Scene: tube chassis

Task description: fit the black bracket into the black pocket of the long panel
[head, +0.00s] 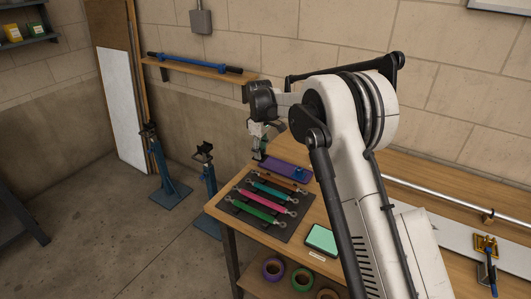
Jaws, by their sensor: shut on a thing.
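My gripper (262,147) points down above the far left end of the workbench, close to a purple plate (286,171). It is shut on a small dark piece, which I take for the black bracket; the fingers and the small scale hide its shape. A long pale grey panel (450,240) lies on the bench at the right, partly hidden by my arm. I cannot make out a black pocket on it from here.
A dark mat (236,213) on the wooden bench holds several coloured links. A teal-topped box (322,238) lies near the front edge. A yellow and blue clamp (487,258) stands at the right. A silver tube (440,197) runs along the back.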

